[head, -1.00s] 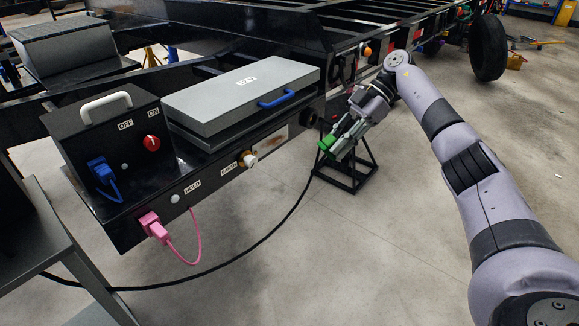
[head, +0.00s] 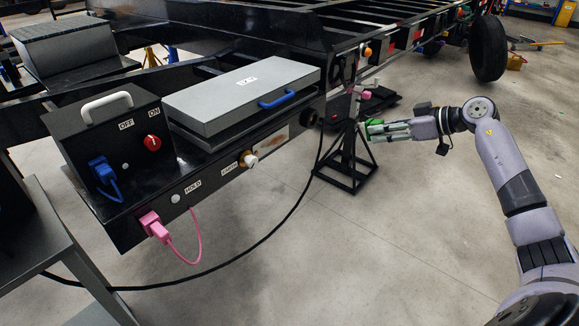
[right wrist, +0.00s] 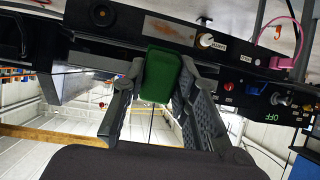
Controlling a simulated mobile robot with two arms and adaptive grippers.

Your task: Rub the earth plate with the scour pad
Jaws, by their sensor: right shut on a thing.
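My left gripper is not in view.
A black stand (head: 348,165) is between my right gripper and the beam in the head view. A black cable (head: 262,245) hangs down to the floor. The floor at front right is clear apart from my arm.

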